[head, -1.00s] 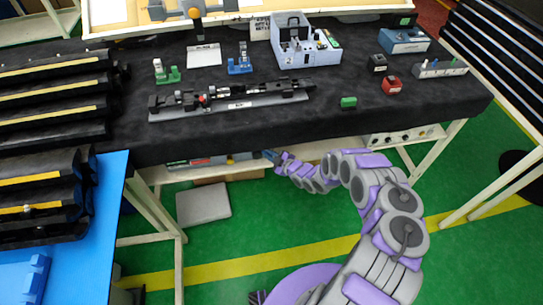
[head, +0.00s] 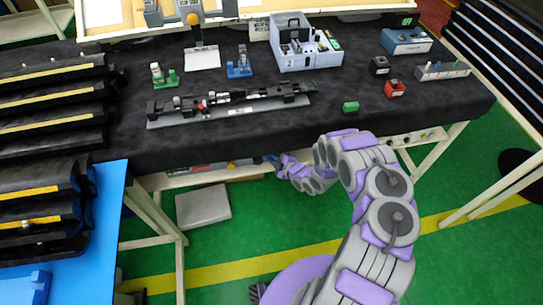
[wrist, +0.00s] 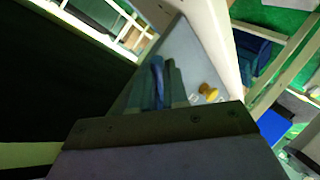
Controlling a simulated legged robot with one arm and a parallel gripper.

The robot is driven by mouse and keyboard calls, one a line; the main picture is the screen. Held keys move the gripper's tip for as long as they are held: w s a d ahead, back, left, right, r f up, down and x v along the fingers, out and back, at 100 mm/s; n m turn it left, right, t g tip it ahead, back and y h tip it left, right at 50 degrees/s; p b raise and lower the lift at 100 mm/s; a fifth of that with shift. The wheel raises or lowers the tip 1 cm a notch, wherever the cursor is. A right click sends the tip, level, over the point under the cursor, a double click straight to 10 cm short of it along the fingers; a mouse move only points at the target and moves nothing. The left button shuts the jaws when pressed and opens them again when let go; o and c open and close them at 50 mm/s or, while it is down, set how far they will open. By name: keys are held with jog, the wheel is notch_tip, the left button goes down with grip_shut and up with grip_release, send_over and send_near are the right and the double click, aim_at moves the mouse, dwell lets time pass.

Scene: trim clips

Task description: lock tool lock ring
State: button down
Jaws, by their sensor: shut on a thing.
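In the wrist view, my gripper (wrist: 165,82) is shut on a narrow blue piece (wrist: 157,72), mostly hidden between the fingers. I cannot tell whether it is the lock tool. A yellow knob-like part (wrist: 208,92) lies just right of the fingers on a grey panel (wrist: 190,60), with small pale pieces by it. In the head view, my gripper (head: 271,159) is under the front edge of the black-covered table, at the shelf, small and partly hidden. A long black assembly (head: 230,103) lies on a grey base on the table. I cannot make out a lock ring.
Black padded racks (head: 45,110) stand at left. A grey slab (head: 203,207) lies on the green floor below.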

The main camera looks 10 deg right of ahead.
jog(key=shift+d, duration=0.15)
jog(key=c, duration=1.1)
grip_release()
jog(key=shift+s, duration=0.1)
jog(key=p+v, duration=0.1)
jog(key=v, duration=1.6)
jog(key=shift+d+r+p, duration=0.1)
jog(key=shift+p, duration=0.3)
